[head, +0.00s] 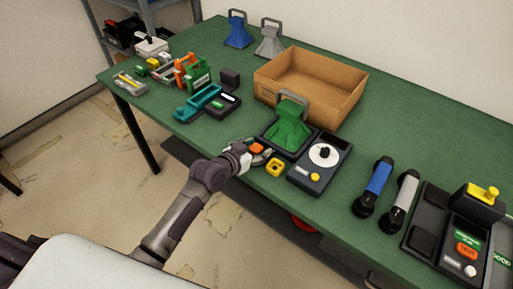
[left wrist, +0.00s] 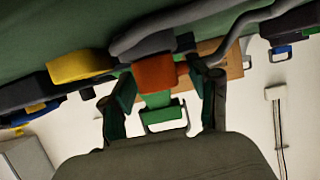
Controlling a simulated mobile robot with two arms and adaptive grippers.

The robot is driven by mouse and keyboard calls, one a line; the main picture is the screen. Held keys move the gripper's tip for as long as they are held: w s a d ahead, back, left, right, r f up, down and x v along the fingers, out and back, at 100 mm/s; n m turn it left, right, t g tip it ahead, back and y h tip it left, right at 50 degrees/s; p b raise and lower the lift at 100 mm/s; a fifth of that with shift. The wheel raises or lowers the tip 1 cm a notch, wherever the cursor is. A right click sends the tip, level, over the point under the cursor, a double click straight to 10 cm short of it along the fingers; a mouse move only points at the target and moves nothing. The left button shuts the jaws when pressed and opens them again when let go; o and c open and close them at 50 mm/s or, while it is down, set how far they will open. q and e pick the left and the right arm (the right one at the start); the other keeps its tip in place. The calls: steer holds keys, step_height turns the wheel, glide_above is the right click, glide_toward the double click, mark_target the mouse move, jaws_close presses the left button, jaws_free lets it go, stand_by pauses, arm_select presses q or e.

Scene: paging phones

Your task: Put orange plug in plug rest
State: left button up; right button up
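The orange plug (head: 257,148) sits at the table's front edge beside the dark base of the green pager-like device (head: 290,125). My left gripper (head: 246,154) is at the plug. In the left wrist view, the orange plug (left wrist: 155,74) lies at the mouth of the left gripper (left wrist: 167,88), whose fingers stand apart with a gap on the plug's right. A yellow block with a dark opening (head: 275,168) lies just right of the plug; it also shows in the left wrist view (left wrist: 78,63). I cannot tell which part is the plug rest. My right gripper is not visible.
A dark box with a white dial (head: 324,155) stands to the right, then a blue flashlight (head: 374,185) and a grey one (head: 402,197). An open cardboard box (head: 340,104) stands behind. The table's front edge runs close to my gripper.

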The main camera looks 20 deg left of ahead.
arm_select(q)
steer(key=shift+r, duration=0.15)
steer(key=shift+r, duration=0.25)
steer(key=v, duration=1.2)
steer(key=s+a+f+n+g+y, duration=0.1)
steer(key=s+a+f+g, duration=0.15)
steer(key=f, duration=0.75)
steer(key=s+a+f+n+g+y, duration=0.1)
steer(key=s+f, duration=0.2)
steer(key=f, duration=0.6)
steer(key=s+a+f+g+y, duration=0.1)
steer(key=s+a+f, duration=0.15)
steer(key=f, duration=0.75)
steer(key=s+d+f+g, duration=0.1)
steer(key=s+f+g, duration=0.1)
steer(key=s+f, duration=0.5)
steer(key=s+d+f+g+y, duration=0.1)
steer(key=s+f+g, duration=0.2)
steer(key=s+f, duration=0.4)
steer(key=s+d+f+g, duration=0.1)
steer(key=s+f, duration=0.6)
steer(key=s, duration=1.1)
steer(key=shift+s+d+g+y, duration=0.25)
steer(key=shift+s+g+y, duration=0.05)
steer(key=shift+g, duration=0.35)
